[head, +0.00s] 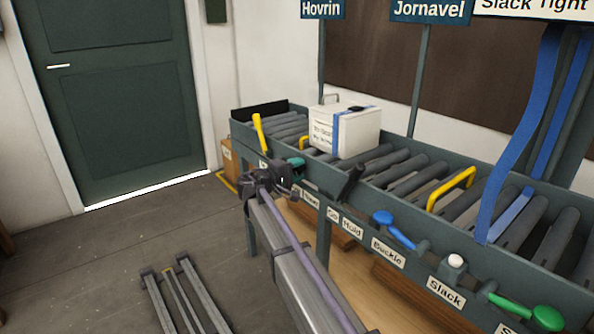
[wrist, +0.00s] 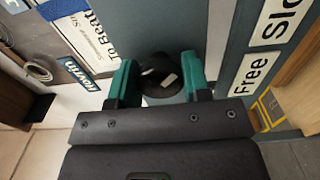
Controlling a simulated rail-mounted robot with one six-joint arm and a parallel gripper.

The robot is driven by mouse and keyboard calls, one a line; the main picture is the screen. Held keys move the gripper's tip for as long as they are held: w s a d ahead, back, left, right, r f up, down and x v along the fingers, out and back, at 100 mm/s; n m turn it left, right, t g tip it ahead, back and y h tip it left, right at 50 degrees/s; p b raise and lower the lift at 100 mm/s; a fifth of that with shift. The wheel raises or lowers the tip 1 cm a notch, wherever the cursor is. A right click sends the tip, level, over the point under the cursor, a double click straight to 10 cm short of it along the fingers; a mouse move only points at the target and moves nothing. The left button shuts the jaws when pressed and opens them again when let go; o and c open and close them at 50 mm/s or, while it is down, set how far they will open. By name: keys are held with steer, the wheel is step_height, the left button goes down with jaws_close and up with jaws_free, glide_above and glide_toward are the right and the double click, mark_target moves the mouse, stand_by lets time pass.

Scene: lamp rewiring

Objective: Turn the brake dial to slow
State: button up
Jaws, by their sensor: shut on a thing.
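The brake dial (wrist: 160,72) is a round black knob with a small white mark, seen in the wrist view. My gripper (wrist: 158,82) has its two green fingers on either side of the knob and is shut on it. In the head view my gripper (head: 292,172) is at the front rail of the roller conveyor and hides most of the dial. A "Free" label (wrist: 252,74) and a partly cut-off label starting "Slo" (wrist: 285,22) show right of the dial in the wrist view. I cannot tell exactly which label the mark points to.
A white box (head: 358,132) with a blue strap sits on the rollers. Along the front rail are a black lever (head: 350,183), a blue handle (head: 395,230), a white knob (head: 455,261) and a green handle (head: 530,313). A yellow lever (head: 258,133) stands left of my gripper.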

stand_by(0.3)
steer(key=o, duration=0.9)
steer(key=v, duration=1)
steer(key=shift+s+a, duration=0.25)
steer(key=shift+a, duration=0.1)
